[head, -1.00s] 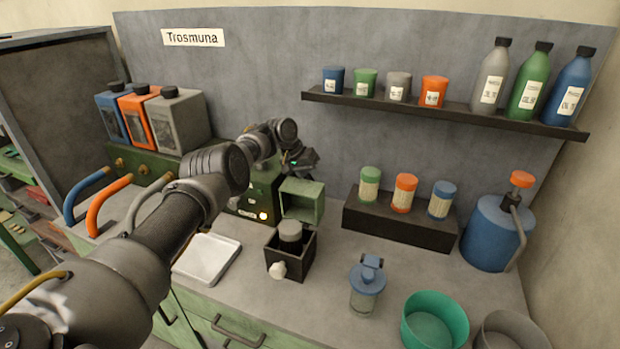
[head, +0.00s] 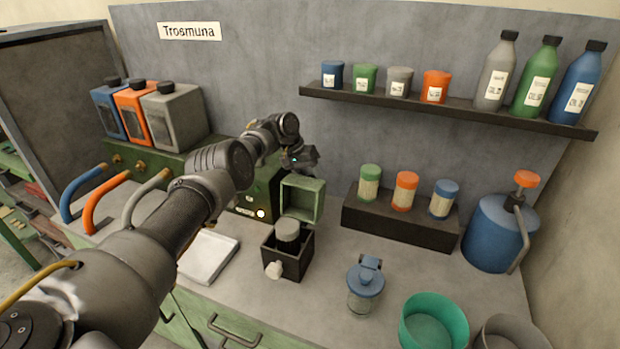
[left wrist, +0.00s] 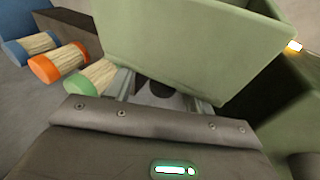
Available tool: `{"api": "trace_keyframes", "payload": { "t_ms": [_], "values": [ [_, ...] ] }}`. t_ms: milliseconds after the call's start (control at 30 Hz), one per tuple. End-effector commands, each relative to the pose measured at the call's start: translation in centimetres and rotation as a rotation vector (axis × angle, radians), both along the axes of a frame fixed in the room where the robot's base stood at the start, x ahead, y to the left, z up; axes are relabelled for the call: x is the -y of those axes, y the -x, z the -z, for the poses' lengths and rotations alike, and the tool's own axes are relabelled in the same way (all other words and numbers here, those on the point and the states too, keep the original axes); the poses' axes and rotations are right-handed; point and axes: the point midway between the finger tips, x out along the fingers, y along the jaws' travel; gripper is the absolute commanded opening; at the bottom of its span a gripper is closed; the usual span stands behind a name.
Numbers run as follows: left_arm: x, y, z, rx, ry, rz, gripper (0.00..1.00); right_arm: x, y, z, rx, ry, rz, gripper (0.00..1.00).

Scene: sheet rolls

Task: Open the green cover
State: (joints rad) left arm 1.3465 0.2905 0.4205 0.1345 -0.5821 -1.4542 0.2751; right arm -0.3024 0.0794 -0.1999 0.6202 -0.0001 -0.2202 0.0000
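The green cover (head: 303,213) is a hollow, box-shaped lid beside the dark green machine (head: 246,204) at the back of the bench. It stands swung away from the machine, with its hollow side facing the head view. My left gripper (head: 298,158) is just above and behind the cover's top edge. In the left wrist view the cover (left wrist: 190,45) fills the upper middle, and my left gripper's fingers (left wrist: 164,97) are apart beside it, with nothing seen between them. Their tips are partly hidden by the cover, so contact is unclear. My right gripper is out of view.
A black box with a grey cylinder (head: 287,230) stands in front of the cover. A black stand (head: 398,224) with three labelled jars is to the right. A white tray (head: 208,258) lies left, under my arm. A blue-lidded jar (head: 366,285) stands nearer the front.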

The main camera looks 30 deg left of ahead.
Motion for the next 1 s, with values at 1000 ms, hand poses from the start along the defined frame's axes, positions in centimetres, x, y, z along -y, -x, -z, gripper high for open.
{"api": "trace_keyframes", "payload": {
  "t_ms": [1000],
  "values": [
    [-3.8, 1.5, -9.9, 0.0, 0.0, 0.001, 0.53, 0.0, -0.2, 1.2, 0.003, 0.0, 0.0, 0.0]
  ]
}}
